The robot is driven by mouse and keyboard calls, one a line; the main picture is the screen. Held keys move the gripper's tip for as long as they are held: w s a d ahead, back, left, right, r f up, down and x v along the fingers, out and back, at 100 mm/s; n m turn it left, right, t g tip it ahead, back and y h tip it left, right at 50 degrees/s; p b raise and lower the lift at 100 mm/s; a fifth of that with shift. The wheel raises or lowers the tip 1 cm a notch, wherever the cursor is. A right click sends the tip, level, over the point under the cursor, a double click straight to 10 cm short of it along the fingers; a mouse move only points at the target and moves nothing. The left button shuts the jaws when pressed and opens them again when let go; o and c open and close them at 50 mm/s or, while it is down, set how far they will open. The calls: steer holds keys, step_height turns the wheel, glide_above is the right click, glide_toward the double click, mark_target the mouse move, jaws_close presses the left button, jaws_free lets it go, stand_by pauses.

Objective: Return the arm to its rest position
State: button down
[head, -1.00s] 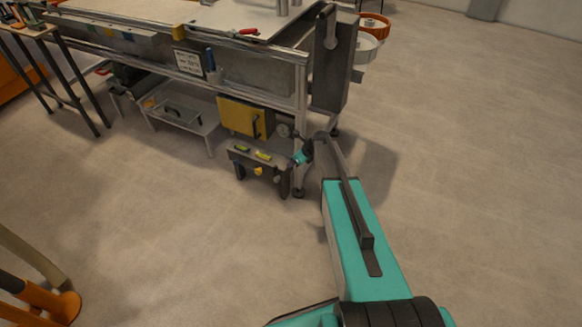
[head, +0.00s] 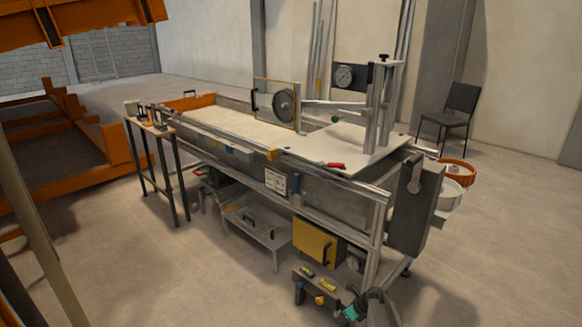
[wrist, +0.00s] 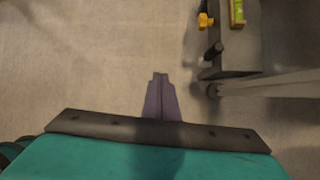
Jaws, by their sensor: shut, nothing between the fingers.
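My gripper (wrist: 160,78) shows in the wrist view with its two dark fingers together and nothing between them. It points down over bare floor. In the head view only a small teal part of my arm's end shows at the bottom edge, beside the right end of a low stand (head: 312,284); the fingers cannot be made out there. That stand also shows in the wrist view (wrist: 234,52), to the right of the fingers and apart from them.
The sandbed (head: 225,119) stands on a metal frame above the stand. A yellow box (head: 314,242) sits under it. A grey post hangs at its right end (head: 415,205), with an orange ring (head: 457,172) behind. A narrow side table (head: 150,127) is left.

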steer(key=s+a+f+n+g+p, duration=0.1)
steer(key=s+a+f+n+g, duration=0.15)
steer(key=s, duration=0.75)
steer(key=s+a+f+n+g+h, duration=0.1)
steer(key=s+a+n, duration=0.25)
steer(key=s, duration=0.55)
steer(key=s+a+f+n+g+p, duration=0.1)
steer(key=s+a+f+n+g, duration=0.15)
steer(key=s, duration=0.75)
steer(key=s+d+r+n+g+h, duration=0.1)
steer(key=s+d+r+n, duration=0.1)
steer(key=s+n, duration=0.7)
steer(key=s+d+r+n+g+h, duration=0.2)
steer(key=s+r+n, duration=0.2)
steer(key=s+n, duration=0.6)
steer(key=shift+s+d+n+h, duration=0.25)
steer(key=shift+n+h, duration=0.05)
steer(key=shift+n, duration=0.15)
